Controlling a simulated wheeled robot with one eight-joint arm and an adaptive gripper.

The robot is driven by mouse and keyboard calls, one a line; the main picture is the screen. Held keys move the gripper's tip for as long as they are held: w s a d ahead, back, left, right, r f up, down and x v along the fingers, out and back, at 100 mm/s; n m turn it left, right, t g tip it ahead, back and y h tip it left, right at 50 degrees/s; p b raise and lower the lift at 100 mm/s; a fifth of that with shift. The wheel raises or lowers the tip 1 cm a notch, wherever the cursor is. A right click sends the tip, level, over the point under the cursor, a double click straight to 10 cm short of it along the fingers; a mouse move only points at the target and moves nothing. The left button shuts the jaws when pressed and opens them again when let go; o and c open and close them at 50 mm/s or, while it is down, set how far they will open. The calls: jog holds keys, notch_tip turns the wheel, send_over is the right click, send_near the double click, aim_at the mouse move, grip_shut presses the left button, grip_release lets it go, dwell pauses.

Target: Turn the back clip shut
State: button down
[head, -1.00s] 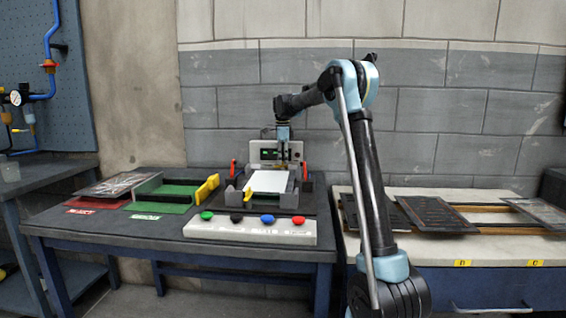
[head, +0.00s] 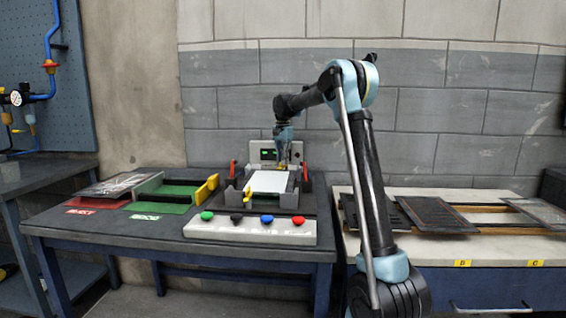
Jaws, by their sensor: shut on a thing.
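A white sheet or plate (head: 269,182) lies in the grey fixture (head: 233,195) on the left table. The back clip (head: 282,168), small and yellow, is at the fixture's rear edge, partly hidden by my gripper. My gripper (head: 284,163) points down at that rear edge, its fingers shut on the back clip. The clip's exact angle is too small to tell. Another yellow clip (head: 248,195) is at the front of the fixture.
Red upright handles (head: 305,172) flank the fixture. A panel with several coloured buttons (head: 250,230) lies in front. A green tray (head: 160,190) with a yellow end piece (head: 206,189) is at left. Dark plates (head: 433,214) lie on the right bench.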

jog(key=n, duration=0.5)
jog(key=shift+w+n, duration=0.1)
jog(key=shift+n, duration=0.3)
dwell(0.4)
jog(key=c, duration=1.7)
grip_release()
jog(key=shift+r, duration=0.1)
notch_tip(320, 180, up, 12)
jog(key=shift+f, duration=0.2)
